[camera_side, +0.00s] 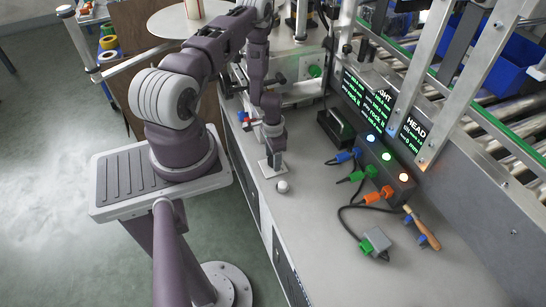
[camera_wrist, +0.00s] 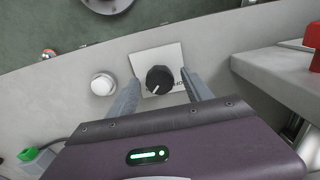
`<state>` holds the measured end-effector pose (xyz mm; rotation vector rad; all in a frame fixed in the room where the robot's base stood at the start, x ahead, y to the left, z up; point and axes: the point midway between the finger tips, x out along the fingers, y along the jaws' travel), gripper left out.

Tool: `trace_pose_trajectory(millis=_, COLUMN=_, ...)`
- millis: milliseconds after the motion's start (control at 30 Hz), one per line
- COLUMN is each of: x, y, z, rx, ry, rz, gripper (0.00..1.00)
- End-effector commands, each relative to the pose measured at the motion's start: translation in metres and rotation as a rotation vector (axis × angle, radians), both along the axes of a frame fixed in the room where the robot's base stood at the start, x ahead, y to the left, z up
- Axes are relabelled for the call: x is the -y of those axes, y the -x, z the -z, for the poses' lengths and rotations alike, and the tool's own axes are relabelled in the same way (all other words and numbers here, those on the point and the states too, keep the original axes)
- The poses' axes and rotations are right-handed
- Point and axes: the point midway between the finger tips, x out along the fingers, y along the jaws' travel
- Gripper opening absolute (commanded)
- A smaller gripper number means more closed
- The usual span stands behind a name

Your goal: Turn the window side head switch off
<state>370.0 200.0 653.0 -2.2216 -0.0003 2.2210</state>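A round black switch knob (camera_wrist: 160,78) with a white pointer line sits on a pale square plate (camera_wrist: 170,54) on the bench. In the wrist view the pointer aims down and slightly left. Lettering on the plate is mostly hidden and I cannot read it. My gripper (camera_wrist: 160,84) is open, with one finger to each side of the knob and gaps showing. In the side view my gripper (camera_side: 272,158) points down over the plate (camera_side: 267,170), and hides the knob. I cannot tell how the fingertips' height compares with the knob's.
A white round button or cap (camera_side: 283,186) is close beside the plate. A wooden-handled tool (camera_side: 422,228) and a grey box (camera_side: 376,241) lie nearby. The front bench is clear.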

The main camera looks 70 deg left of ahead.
Motion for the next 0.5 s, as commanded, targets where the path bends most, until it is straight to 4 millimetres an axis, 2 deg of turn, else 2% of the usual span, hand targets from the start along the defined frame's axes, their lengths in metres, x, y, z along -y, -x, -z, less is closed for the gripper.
trace_pose_trajectory(millis=33, x=0.0, y=0.0, z=-0.0001, rx=0.0, ry=0.0, rz=0.0, gripper=0.49)
trace_pose_trajectory(millis=200, x=0.0001, y=0.0, z=-0.0003, rx=0.0, ry=0.0, rz=0.0, gripper=0.16)
trace_pose_trajectory(millis=300, x=0.0, y=0.0, z=-0.0004, rx=0.0, ry=0.0, rz=0.0, gripper=0.0)
trace_pose_trajectory(millis=500, x=0.0, y=0.0, z=-0.0006, rx=0.0, ry=0.0, rz=-0.014, gripper=0.0)
